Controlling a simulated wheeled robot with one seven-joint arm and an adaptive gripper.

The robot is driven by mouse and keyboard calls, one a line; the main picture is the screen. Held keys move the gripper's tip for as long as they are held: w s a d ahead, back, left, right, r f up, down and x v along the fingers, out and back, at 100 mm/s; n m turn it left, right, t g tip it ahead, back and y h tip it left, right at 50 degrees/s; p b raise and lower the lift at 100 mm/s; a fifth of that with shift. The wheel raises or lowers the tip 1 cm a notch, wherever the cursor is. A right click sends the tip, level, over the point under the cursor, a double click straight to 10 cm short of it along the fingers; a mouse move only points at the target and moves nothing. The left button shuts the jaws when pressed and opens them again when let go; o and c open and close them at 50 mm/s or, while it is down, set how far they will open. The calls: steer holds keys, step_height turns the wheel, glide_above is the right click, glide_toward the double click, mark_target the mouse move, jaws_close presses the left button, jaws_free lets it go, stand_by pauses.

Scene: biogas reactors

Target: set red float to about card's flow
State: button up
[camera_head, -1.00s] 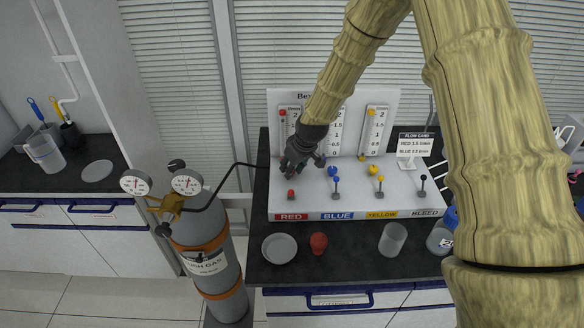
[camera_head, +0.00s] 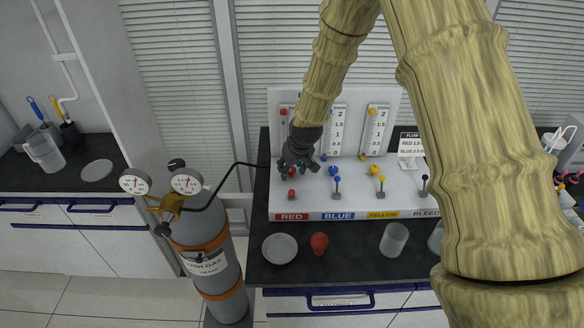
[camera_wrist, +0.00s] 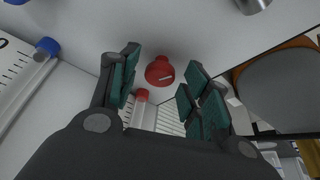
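My gripper (camera_head: 297,165) is open in front of the red channel of the white flow panel (camera_head: 352,203). In the wrist view a round red knob (camera_wrist: 160,71) with a white mark lies between the spread fingertips (camera_wrist: 160,85), with gaps on both sides. A red piece shows high on the red gauge (camera_head: 283,112); its lower scale is hidden by my gripper. In the wrist view a red-ended tube (camera_wrist: 140,96) sits behind the knob. The flow card (camera_head: 411,145) stands at the panel's right, partly hidden by my arm; its red line appears to read 1.5.
A red-topped lever (camera_head: 292,194) stands below my gripper. A dish (camera_head: 280,248), red cup (camera_head: 319,243) and clear beaker (camera_head: 394,240) stand in front. A gas cylinder (camera_head: 212,262) stands left.

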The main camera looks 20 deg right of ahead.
steer(key=shift+r, duration=0.2)
steer(key=v, duration=1.1)
steer(key=shift+s+r, duration=0.25)
steer(key=shift+r, duration=0.05)
steer(key=shift+r, duration=0.1)
